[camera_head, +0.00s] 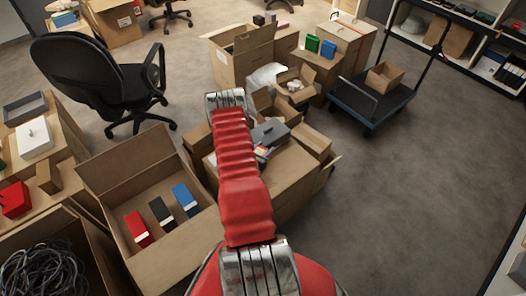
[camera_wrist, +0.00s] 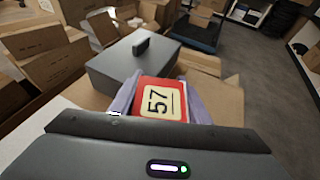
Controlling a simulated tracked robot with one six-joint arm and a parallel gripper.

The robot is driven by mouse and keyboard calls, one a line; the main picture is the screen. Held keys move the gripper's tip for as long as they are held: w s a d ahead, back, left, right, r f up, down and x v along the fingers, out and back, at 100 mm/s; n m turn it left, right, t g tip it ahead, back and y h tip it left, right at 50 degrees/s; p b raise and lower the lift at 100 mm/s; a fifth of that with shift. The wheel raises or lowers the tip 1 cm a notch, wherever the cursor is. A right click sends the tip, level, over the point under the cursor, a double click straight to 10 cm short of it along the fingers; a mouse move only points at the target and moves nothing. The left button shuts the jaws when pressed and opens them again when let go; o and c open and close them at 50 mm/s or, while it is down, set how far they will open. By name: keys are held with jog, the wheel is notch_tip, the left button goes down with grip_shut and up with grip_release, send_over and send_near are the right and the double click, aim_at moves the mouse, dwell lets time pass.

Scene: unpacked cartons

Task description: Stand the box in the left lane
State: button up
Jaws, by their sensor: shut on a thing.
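The box (camera_wrist: 158,103) is red with a cream label reading 57. In the wrist view my gripper (camera_wrist: 160,84) is shut on it, one pale purple finger on each side. The label faces the camera; the box's lower part is hidden by the gripper body. In the head view a small red and pale patch (camera_head: 262,151) shows right of my arm, over the carton top, probably the held box; the arm hides most of the gripper there. I cannot make out a marked left lane in either view.
A grey case with a dark handle (camera_wrist: 134,62) lies just beyond the held box; it also shows in the head view (camera_head: 271,131). An open carton (camera_head: 105,190) at left holds red, black and blue boxes. A blue cart (camera_head: 372,104) stands right. The right floor is clear.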

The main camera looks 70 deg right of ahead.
jog(key=shift+f, duration=0.2)
jog(key=o, duration=1.2)
jog(key=shift+r, duration=0.1)
jog(key=shift+w+a+r, duration=0.1)
jog(key=shift+a+r, duration=0.15)
jog(key=shift+a, duration=0.25)
jog(key=v, duration=1.1)
jog(key=shift+d, duration=0.1)
jog(key=shift+r, duration=0.15)
